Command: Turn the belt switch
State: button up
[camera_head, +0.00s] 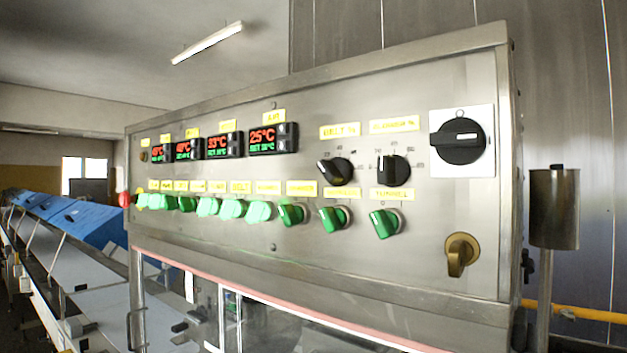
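A steel control panel (400,260) fills the middle and right of the view. A row of green switches runs along its lower part. A yellow label that seems to read BELT (240,187) sits above one brightly lit green switch (232,209). Another label, seemingly BELT with a blurred ending (340,131), is above a black knob (336,171). My gripper is not in view, and nothing is seen touching the panel.
Several temperature displays (268,139) are at the panel's upper left. A second black knob (393,169), a large black rotary switch (458,141) and a brass-coloured key-like handle (459,256) are to the right. A red button (124,199) is at the far left edge. A metal post (554,208) stands right.

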aim_at(230, 209)
jog(key=z, duration=1.1)
jog(key=k, duration=1.05)
jog(key=u, duration=1.05)
jog(key=i, duration=1)
